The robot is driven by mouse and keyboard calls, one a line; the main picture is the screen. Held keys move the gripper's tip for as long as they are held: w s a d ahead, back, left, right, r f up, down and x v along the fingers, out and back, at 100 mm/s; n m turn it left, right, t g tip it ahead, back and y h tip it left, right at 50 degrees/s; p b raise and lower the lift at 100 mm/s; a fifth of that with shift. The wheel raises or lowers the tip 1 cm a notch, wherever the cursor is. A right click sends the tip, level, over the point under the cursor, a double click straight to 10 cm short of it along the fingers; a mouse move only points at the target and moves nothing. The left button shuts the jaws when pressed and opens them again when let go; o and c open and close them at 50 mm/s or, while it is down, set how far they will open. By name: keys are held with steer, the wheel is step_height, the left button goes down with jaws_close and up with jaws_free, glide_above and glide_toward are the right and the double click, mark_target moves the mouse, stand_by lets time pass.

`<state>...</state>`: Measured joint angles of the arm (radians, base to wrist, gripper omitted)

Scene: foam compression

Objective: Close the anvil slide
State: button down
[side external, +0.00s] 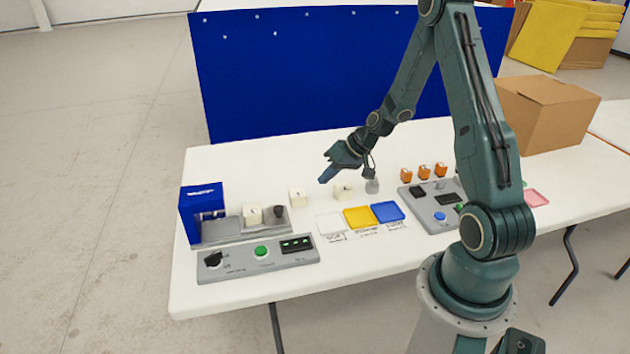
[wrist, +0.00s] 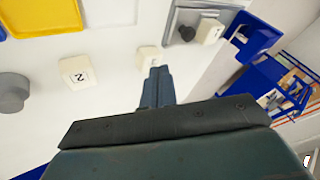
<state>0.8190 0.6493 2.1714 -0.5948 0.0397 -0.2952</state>
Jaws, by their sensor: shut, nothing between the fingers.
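The anvil slide (side external: 228,229) is a grey plate that sticks out to the right from the blue press housing (side external: 201,196). A black knob (side external: 279,212) stands at its outer right end, and a cream foam block (side external: 252,215) sits on it beside the knob. In the wrist view the slide (wrist: 172,24) is at the top with the knob (wrist: 187,33) and block on it, next to the blue housing (wrist: 252,38). My gripper (side external: 327,175) is shut and empty, above the table to the right of the slide and apart from it; its fingertips (wrist: 157,72) point toward a loose foam block (wrist: 149,58).
Two loose foam blocks (side external: 297,197) (side external: 342,191) and a grey cylinder (side external: 372,186) stand right of the slide. A control panel (side external: 258,258) lies in front. White, yellow (side external: 358,217) and blue trays (side external: 387,212) lie on the table. A blue partition (side external: 300,70) stands behind.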

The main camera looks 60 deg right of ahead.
mark_target(252, 209)
steer(key=shift+f, duration=0.1)
steer(key=x, duration=1)
steer(key=shift+a, duration=0.15)
steer(key=shift+w+a, duration=0.5)
steer(key=shift+a, duration=0.4)
steer(key=shift+w+a, duration=0.45)
steer(key=shift+a, duration=0.3)
steer(key=shift+a, duration=0.1)
steer(key=w+a, duration=0.7)
steer(key=shift+w+a, duration=0.3)
steer(key=shift+w, duration=0.05)
